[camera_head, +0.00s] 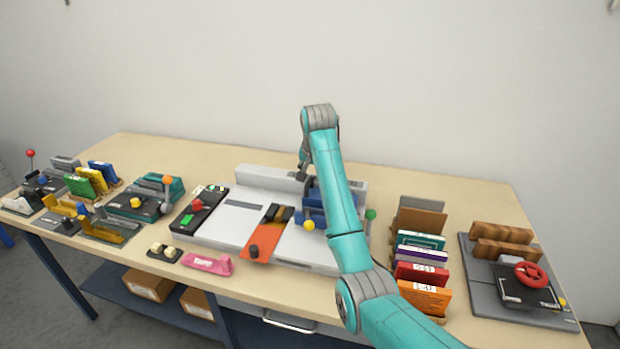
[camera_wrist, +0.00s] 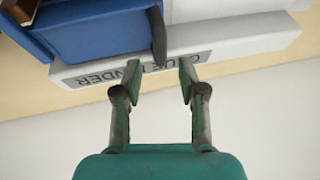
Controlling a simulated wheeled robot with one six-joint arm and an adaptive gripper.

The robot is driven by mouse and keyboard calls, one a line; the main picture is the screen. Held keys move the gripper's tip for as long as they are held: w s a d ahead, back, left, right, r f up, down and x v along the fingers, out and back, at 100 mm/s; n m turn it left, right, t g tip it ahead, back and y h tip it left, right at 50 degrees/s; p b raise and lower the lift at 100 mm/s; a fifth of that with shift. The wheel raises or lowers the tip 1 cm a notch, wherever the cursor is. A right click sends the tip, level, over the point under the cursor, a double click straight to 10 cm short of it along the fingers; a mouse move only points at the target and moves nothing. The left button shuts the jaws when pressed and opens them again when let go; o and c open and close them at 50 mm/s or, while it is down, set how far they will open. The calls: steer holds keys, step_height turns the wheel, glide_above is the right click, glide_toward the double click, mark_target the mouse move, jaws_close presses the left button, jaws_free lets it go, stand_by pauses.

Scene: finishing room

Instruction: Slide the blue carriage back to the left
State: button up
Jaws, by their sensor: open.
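The blue carriage (camera_head: 313,195) sits toward the right side of the white machine (camera_head: 213,226), partly hidden behind my teal arm. In the wrist view the blue carriage (camera_wrist: 95,38) fills the upper left, with a dark upright lever or handle (camera_wrist: 158,38) at its right edge. My gripper (camera_wrist: 158,72) is open, its two fingers apart on either side of the line of that dark handle. Nothing is seen held between them. I cannot tell whether a finger touches the handle.
A label reading "GLUE BINDER" (camera_wrist: 120,76) is on the machine's rear rail. An orange plate (camera_head: 262,243) with dark blocks lies left of the carriage. Upright colored books (camera_head: 421,270) stand at right, beside a press with a red wheel (camera_head: 531,275). Small devices crowd the left.

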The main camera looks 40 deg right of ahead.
mark_target(310, 180)
steer(key=shift+x, duration=1.6)
jaws_close()
